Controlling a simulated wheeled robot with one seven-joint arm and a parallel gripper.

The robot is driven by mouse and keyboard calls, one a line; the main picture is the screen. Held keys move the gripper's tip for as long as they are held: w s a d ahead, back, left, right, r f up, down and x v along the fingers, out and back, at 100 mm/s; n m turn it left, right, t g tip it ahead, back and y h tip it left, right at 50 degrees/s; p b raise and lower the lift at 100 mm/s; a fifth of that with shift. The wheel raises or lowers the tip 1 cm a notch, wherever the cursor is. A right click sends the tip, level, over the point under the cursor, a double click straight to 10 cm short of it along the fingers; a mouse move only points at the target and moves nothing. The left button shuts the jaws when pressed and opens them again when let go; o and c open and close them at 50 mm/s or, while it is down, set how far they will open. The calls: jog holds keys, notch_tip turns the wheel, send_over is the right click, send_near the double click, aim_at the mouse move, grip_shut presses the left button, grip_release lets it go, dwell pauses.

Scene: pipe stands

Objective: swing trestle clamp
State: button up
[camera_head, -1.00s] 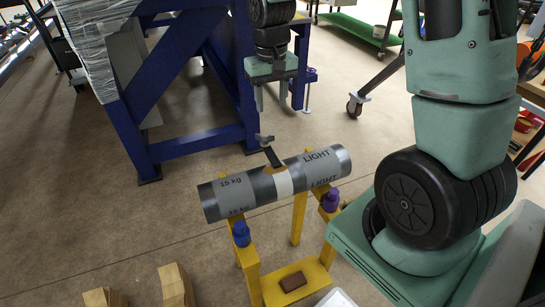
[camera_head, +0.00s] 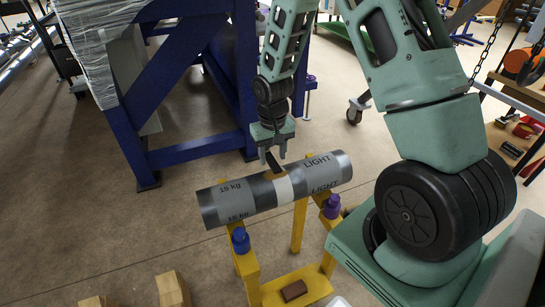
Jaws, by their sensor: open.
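A grey pipe (camera_head: 235,200) marked "15 kg" and "LIGHT", with a white band, lies across a yellow trestle (camera_head: 300,222). A dark clamp arm (camera_head: 274,164) stands at the top middle of the pipe, above a small tan patch. My gripper (camera_head: 273,156) points down just above the pipe, its two fingers apart on either side of the clamp arm's upper end. The knob seen earlier on that end is hidden by the gripper. I cannot tell whether the fingers touch the arm. A blue knob (camera_head: 240,241) and a purple knob (camera_head: 331,206) sit on the trestle posts.
A brown block (camera_head: 294,290) lies on the trestle's lower board. Wooden blocks (camera_head: 172,289) stand at the front left. A blue steel frame (camera_head: 190,147) rises behind the pipe. A caster wheel (camera_head: 355,114) stands behind right. Bare floor lies to the left.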

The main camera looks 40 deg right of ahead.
jog(key=shift+f, duration=0.55)
grip_shut()
